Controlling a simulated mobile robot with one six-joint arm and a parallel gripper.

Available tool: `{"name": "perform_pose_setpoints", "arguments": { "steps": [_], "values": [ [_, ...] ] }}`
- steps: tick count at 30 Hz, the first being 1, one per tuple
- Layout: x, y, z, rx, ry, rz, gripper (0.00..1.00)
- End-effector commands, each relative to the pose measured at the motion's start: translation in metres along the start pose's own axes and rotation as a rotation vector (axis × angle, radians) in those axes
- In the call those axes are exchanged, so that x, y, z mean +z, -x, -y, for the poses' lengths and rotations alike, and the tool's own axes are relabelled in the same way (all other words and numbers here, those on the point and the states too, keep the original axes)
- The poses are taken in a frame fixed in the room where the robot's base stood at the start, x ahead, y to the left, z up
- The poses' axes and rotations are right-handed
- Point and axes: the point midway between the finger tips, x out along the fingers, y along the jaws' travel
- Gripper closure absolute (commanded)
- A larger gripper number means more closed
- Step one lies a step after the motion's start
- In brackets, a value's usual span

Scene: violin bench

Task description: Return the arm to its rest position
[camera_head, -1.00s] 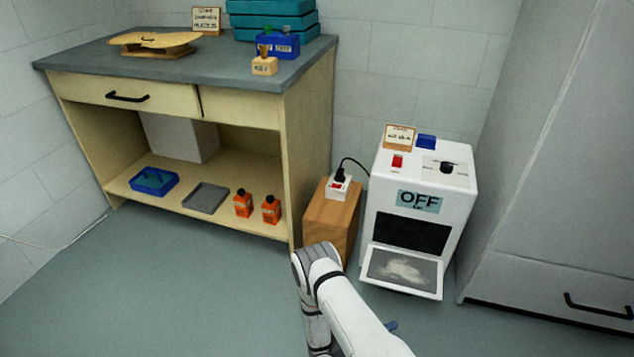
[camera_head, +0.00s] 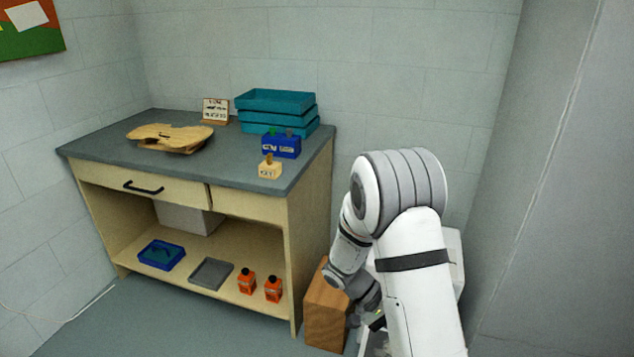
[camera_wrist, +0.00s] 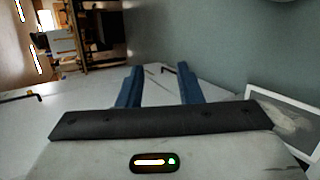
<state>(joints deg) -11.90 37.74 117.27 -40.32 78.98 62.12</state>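My gripper (camera_wrist: 158,82) shows in the wrist view as two blue fingers standing apart, with nothing held between them. In the head view my white arm is folded up high in the right half, and its wrist end hangs down in front of the wooden block (camera_head: 324,312). The gripper itself is mostly hidden there behind my arm.
The workbench (camera_head: 85,150) stands left, bearing a violin body (camera_head: 170,136), teal trays (camera_head: 275,100) and a blue box (camera_head: 281,147). My arm covers most of the white oven (camera_head: 455,258). Its lowered door (camera_wrist: 290,122) lies near my gripper at right in the wrist view.

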Motion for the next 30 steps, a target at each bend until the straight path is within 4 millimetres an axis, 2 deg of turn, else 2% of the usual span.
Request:
{"name": "perform_pose_setpoints", "arguments": {
  "steps": [1,3,8,15,24,30],
  "values": [
    [0.011,0.015,-0.031,-0.065,0.012,0.007,0.68],
    [0.024,0.028,-0.056,-0.151,0.039,0.014,0.68],
    [0.054,0.055,-0.108,-0.35,0.1,-0.004,0.68],
    [0.101,0.095,-0.18,-0.631,0.173,-0.114,0.68],
    [0.155,0.141,-0.257,-0.917,0.225,-0.372,0.68],
    [0.177,0.16,-0.285,-1.012,0.233,-0.525,0.68]
  ]
}}
